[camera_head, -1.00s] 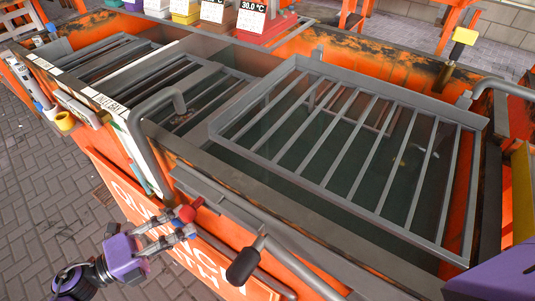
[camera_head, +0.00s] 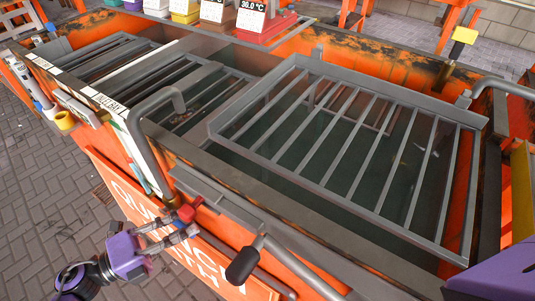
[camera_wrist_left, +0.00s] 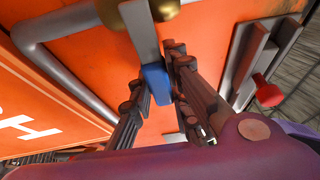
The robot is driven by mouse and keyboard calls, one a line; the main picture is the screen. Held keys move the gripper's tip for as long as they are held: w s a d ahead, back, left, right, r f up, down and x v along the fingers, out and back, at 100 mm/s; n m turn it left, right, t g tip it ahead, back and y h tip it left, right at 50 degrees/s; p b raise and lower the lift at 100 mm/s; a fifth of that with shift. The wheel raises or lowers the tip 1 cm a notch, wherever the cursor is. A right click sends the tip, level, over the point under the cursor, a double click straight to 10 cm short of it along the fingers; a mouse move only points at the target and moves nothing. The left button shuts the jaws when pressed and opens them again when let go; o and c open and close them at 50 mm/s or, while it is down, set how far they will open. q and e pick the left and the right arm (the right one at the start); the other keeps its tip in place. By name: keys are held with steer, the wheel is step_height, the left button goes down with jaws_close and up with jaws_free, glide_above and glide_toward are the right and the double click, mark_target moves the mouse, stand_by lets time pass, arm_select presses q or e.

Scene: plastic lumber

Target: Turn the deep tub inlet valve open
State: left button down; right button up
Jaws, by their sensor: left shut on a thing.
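A brass valve (camera_wrist_left: 140,12) sits on the orange tub wall in the left wrist view. Its flat grey lever ends in a blue grip (camera_wrist_left: 157,83). My left gripper (camera_wrist_left: 153,92) is shut on this blue grip, one finger on each side. In the head view my left gripper (camera_head: 190,222) is low at the tub's front side, beside a small red part (camera_head: 186,213); the valve body is mostly hidden there. The deep tub (camera_head: 370,165) holds dark liquid under a grey barred rack (camera_head: 345,140). My right gripper is out of view.
A red knob (camera_wrist_left: 267,92) stands right of my left fingers in the wrist view. A grey pipe (camera_wrist_left: 60,65) runs along the orange wall. A black-handled lever (camera_head: 243,265) juts from the tub front.

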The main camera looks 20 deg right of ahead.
mark_target(178, 222)
arm_select(q)
steer(key=shift+r, duration=0.1)
steer(key=r+n, duration=0.1)
steer(key=r+n+h+p, duration=0.1)
steer(key=n, duration=0.1)
steer(key=shift+w+a+t, duration=0.1)
steer(key=shift+t, duration=0.2)
steer(key=shift+w+a+r+n+t+h+p, duration=0.1)
steer(key=shift+w+r+n+t+h+p, duration=0.15)
steer(key=shift+n, duration=0.5)
steer(key=shift+w+a+r+n+t+h+p, duration=0.1)
steer(key=shift+r+n+t+h, duration=0.1)
steer(key=shift+r+n, duration=0.35)
steer(key=shift+w+a+r+n+t+h+p, duration=0.15)
steer(key=shift+n+t, duration=0.1)
steer(key=shift+n, duration=0.65)
steer(key=c, duration=1.6)
jaws_free()
steer(key=shift+c, duration=0.2)
steer(key=shift+d, duration=0.1)
